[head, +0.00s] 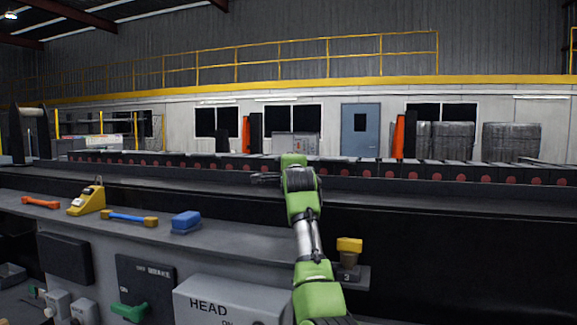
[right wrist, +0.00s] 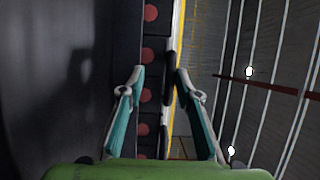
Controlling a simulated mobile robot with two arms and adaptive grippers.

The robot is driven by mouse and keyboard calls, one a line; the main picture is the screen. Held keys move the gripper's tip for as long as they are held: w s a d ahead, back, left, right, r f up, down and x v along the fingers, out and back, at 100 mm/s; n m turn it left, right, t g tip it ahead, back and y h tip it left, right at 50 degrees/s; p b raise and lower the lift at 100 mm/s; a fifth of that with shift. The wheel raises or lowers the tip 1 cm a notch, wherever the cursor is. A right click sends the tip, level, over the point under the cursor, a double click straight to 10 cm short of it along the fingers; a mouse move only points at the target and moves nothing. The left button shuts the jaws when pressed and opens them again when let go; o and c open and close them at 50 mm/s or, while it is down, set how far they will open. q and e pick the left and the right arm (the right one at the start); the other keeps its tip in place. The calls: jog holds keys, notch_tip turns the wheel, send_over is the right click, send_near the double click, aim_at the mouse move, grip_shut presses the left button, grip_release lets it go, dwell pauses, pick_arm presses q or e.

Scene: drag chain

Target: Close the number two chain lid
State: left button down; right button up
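The drag chain (head: 437,176) runs across the whole head view as a long dark row of links with red round marks and flat grey lids on top. It also shows in the right wrist view (right wrist: 148,98), turned upright in the picture. My right gripper (head: 256,179) reaches out to the left in front of the chain near the middle. In the right wrist view my right gripper (right wrist: 160,74) has its fingers apart with nothing held. A dark narrow piece (right wrist: 169,78) shows beyond and between the fingertips; I cannot tell whether it is a lid. No number two marking is readable. My left gripper is out of view.
A grey bench (head: 240,240) in front carries a yellow device (head: 86,200), an orange tool (head: 41,203), a blue-handled tool (head: 128,217) and a blue block (head: 186,221). A yellow-topped post (head: 349,246) marked 3 stands right of my arm. A dark wall lies below the chain.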

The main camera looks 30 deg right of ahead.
jog(key=shift+f, duration=0.3)
jog(key=shift+s+a+f, duration=0.15)
jog(key=shift+s, duration=0.1)
jog(key=v, duration=1.1)
jog(key=shift+s+r, duration=0.2)
jog(key=shift+r, duration=0.15)
jog(key=shift+a+r, duration=0.1)
